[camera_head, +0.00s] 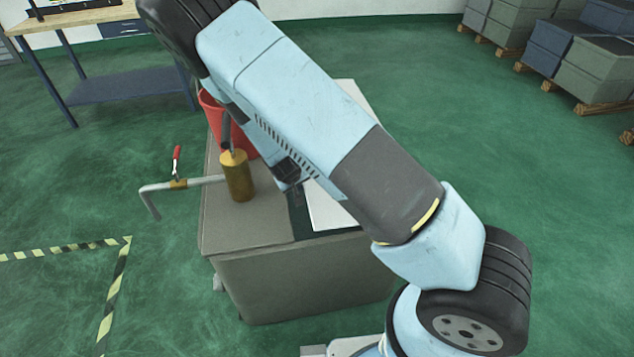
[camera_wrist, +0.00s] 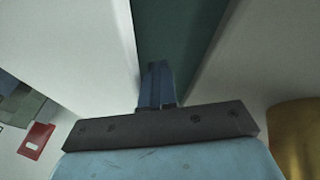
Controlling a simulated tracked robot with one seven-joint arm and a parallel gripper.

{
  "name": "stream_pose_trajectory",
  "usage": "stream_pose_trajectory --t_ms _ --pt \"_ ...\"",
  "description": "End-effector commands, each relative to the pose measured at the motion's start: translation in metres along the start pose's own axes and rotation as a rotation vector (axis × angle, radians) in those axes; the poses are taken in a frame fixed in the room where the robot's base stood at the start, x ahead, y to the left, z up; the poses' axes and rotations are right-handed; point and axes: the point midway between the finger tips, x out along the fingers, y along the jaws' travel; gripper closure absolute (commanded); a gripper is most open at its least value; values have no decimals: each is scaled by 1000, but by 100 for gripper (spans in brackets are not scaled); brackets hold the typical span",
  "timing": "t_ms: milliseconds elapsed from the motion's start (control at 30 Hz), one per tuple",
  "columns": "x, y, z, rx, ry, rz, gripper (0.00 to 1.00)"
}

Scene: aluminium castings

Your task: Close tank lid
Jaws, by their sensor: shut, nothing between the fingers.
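The tank (camera_head: 300,280) is a grey box on the green floor in the head view, largely behind my arm. A white panel, apparently its lid (camera_head: 328,210), shows at its right side and fills the left of the wrist view (camera_wrist: 70,45). A dark green strip of opening (camera_head: 303,222) shows between the panel and the grey top; it is also in the wrist view (camera_wrist: 178,35). My gripper (camera_wrist: 157,70) is shut and empty, in front of this strip, beside the panel's edge. Whether it touches the panel, and the lid's exact tilt, I cannot tell.
A brass cylinder (camera_head: 237,177) and a pipe (camera_head: 205,182) with a red-handled valve (camera_head: 177,160) are on the tank's left. A red bucket (camera_head: 214,118) stands behind. A workbench (camera_head: 45,40) is at back left; stacked crates (camera_head: 600,65) are at back right. Open floor lies left and right.

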Motion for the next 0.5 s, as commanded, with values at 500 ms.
stream_pose_trajectory --t_ms 500 --pt "-84 2 -7 5 10 -5 100"
